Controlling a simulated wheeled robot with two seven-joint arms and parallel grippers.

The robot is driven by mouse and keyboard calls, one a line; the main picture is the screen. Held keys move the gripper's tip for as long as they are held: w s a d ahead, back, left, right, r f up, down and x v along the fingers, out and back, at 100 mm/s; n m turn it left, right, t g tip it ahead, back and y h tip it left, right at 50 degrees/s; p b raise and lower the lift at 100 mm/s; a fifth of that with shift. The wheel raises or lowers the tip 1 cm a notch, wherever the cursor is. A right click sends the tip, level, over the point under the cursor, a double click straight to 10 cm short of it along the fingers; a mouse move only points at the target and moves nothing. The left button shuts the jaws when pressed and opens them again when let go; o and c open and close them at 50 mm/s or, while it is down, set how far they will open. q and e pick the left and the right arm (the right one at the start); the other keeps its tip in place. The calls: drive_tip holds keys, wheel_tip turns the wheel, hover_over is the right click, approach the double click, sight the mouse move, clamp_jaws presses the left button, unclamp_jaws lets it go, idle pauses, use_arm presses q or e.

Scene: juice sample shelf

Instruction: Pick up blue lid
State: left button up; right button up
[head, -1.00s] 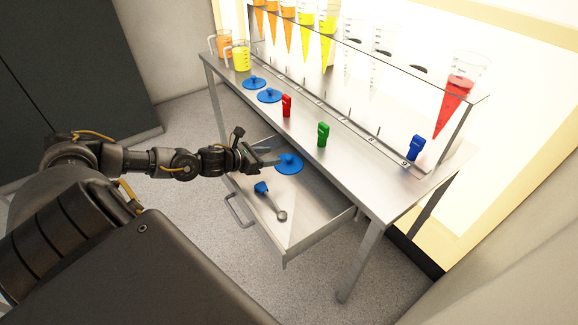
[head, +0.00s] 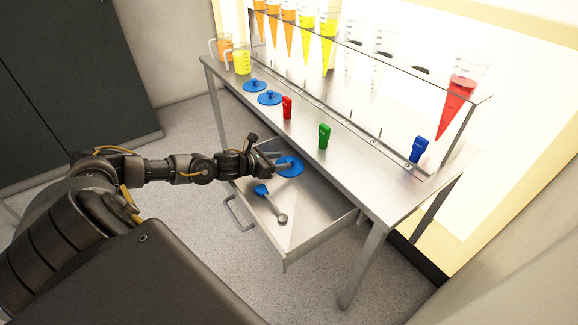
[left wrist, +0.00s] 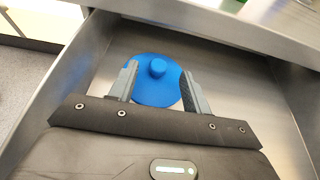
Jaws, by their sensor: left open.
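A round blue lid (head: 291,167) with a small knob lies in the open drawer (head: 318,205) under the table. It also shows in the left wrist view (left wrist: 155,88). My left gripper (head: 280,162) is open over the lid. In the left wrist view its fingers (left wrist: 158,82) are on either side of the lid's knob, with clear gaps to it. I cannot tell how high the fingers are above the lid. Two more blue lids, one (head: 254,86) and another (head: 269,98), lie on the tabletop. My right gripper is not in view.
A spoon-like tool with a blue handle (head: 262,190) lies in the drawer near the lid. Red (head: 287,107), green (head: 323,136) and blue (head: 418,149) clips stand on the table (head: 370,170). Two jugs (head: 241,58) stand at the left end, and several cones hang in a rack.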

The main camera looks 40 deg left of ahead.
sight(289, 159)
use_arm(q)
drive_tip(key=shift+x, duration=1.55)
drive_tip(key=shift+a, duration=0.1)
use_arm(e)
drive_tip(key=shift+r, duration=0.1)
use_arm(q)
drive_tip(key=shift+c, duration=0.2)
clamp_jaws()
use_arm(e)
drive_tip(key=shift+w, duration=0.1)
